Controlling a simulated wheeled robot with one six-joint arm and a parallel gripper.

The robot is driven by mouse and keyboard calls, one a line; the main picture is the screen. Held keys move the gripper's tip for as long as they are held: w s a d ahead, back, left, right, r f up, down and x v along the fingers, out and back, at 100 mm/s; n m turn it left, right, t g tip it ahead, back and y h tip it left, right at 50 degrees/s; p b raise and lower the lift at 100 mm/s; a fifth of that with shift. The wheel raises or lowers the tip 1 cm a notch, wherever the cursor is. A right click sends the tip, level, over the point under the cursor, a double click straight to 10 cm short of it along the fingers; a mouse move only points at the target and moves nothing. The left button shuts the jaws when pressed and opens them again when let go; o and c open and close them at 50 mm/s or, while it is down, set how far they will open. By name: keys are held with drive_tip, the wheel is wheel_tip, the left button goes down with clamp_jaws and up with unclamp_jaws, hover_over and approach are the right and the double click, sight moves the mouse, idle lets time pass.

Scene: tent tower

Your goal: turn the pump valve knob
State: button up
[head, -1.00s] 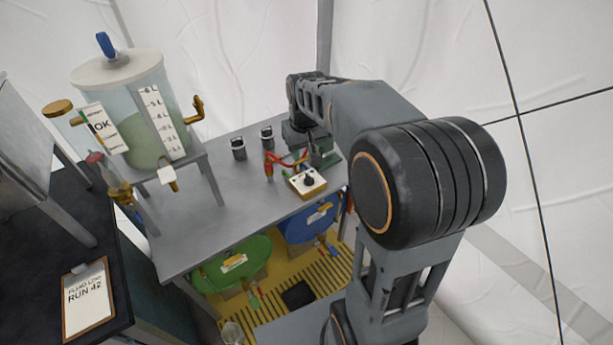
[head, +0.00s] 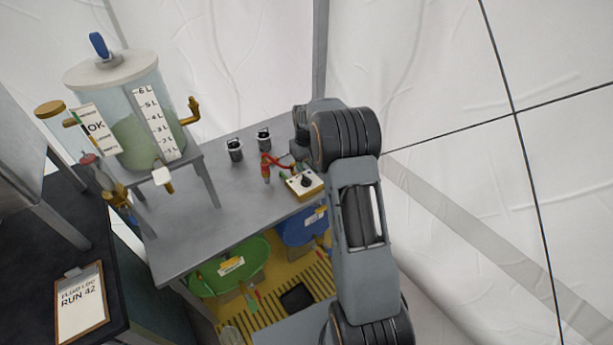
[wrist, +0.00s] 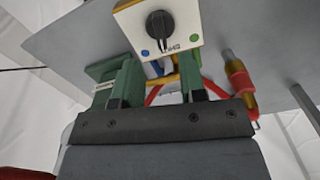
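The pump box is a small cream-white block (head: 304,184) near the right front edge of the grey table, with a black knob (head: 306,181) on top. In the wrist view the knob (wrist: 160,30) shows close up, with a blue dot to its lower left and a green dot to its lower right. My gripper (wrist: 160,80) has two green fingers spread apart with a gap between them. The fingers point toward the box, and the knob lies beyond their tips, apparently untouched. In the head view my arm hides the gripper.
Red and yellow hose fittings (head: 268,169) stand beside the box; a red fitting (wrist: 238,82) shows right of my fingers. Two dark canisters (head: 235,150) stand behind. A clear tank (head: 140,115) occupies the left.

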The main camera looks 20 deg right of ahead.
sight(306, 177)
wheel_tip(306, 177, down, 7)
drive_tip(key=shift+r, duration=0.2)
drive_tip(key=shift+c, duration=0.4)
clamp_jaws()
